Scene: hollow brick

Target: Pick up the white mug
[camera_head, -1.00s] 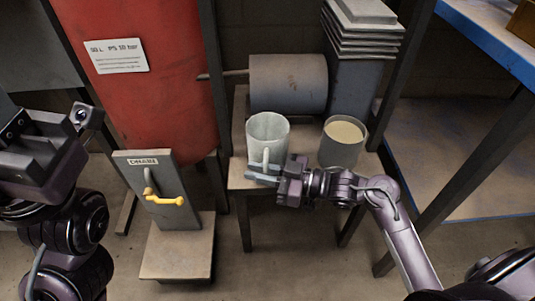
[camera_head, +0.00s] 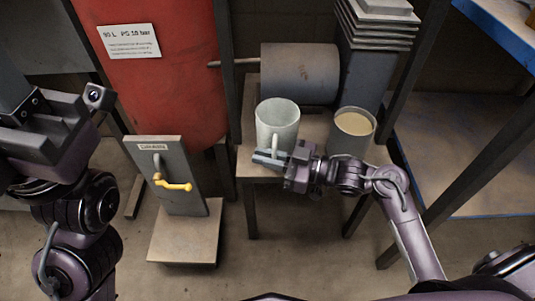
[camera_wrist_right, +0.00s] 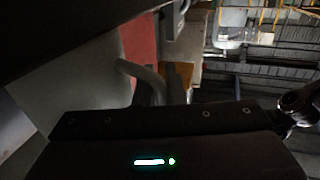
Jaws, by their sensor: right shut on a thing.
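The white mug (camera_head: 277,118) is upright at the left of a small table (camera_head: 262,178), with its handle toward me. I cannot tell whether its base touches the tabletop. My right gripper (camera_head: 271,158) comes in from the right and is shut on the mug's handle (camera_head: 275,143). In the right wrist view, the curved handle (camera_wrist_right: 143,73) and pale mug wall (camera_wrist_right: 75,80) show beyond the dark gripper body. My left gripper (camera_head: 50,120) is at the far left, away from the mug; its fingers do not show clearly.
A grey container with beige contents (camera_head: 351,132) stands right of the mug. A grey cylinder (camera_head: 300,74) and a finned block (camera_head: 365,70) are close behind. A panel with a yellow lever (camera_head: 172,186) stands on a low block at left, before a red tank (camera_head: 165,85).

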